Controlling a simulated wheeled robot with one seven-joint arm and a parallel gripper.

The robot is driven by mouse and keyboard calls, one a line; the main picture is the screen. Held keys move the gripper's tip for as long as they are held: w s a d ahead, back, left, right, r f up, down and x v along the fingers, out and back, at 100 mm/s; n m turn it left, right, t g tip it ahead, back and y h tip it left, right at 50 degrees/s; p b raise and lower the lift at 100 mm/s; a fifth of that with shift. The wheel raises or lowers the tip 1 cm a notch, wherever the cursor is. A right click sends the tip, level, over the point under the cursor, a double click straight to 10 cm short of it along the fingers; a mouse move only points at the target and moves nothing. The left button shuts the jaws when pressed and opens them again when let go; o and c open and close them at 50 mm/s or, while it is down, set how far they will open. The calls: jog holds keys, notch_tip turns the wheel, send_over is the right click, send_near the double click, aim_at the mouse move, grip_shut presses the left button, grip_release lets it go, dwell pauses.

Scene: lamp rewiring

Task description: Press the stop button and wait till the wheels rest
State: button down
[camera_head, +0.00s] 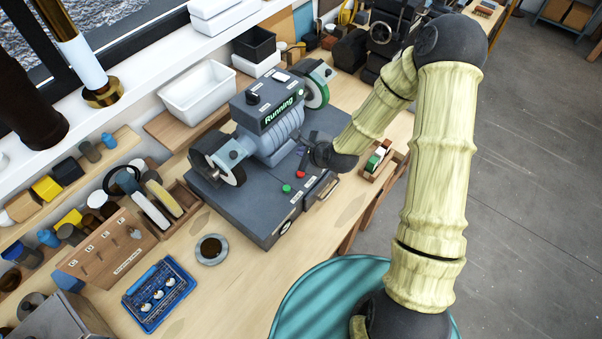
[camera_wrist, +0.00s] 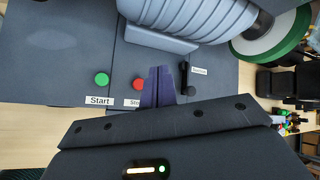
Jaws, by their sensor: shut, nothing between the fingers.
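The grinder (camera_head: 268,125) stands on a dark base on the bench, and its display (camera_head: 279,111) reads "Running". One wheel (camera_head: 232,170) is at its left end and a green-rimmed wheel (camera_head: 317,92) at its right; the green-rimmed wheel also shows in the wrist view (camera_wrist: 275,40). The red stop button (camera_wrist: 138,84) sits on the base, its label partly covered. The green start button (camera_wrist: 102,79) is left of it. My gripper (camera_wrist: 159,70) is shut and empty, its fingertips just right of the red button in the wrist view. I cannot tell whether they touch the base.
A black lever (camera_wrist: 187,78) stands close to the right of my fingers. A white bin (camera_head: 198,92) is behind the grinder. A round grey dish (camera_head: 203,260) and a blue tray (camera_head: 158,294) lie on the bench. A small wooden holder (camera_head: 377,160) is at the right edge.

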aim_at(303, 175)
jog(key=shift+f+b, duration=2.7)
jog(key=shift+f, duration=1.15)
jog(key=shift+f, duration=0.1)
jog(key=shift+f+b, duration=0.3)
jog(key=shift+b, duration=0.05)
jog(key=shift+f+b, duration=0.35)
jog(key=shift+f, duration=0.1)
jog(key=shift+r+p, duration=0.7)
jog(key=shift+r, duration=0.2)
notch_tip(303, 175, up, 5)
jog(key=p, duration=0.3)
jog(key=shift+p, duration=0.35)
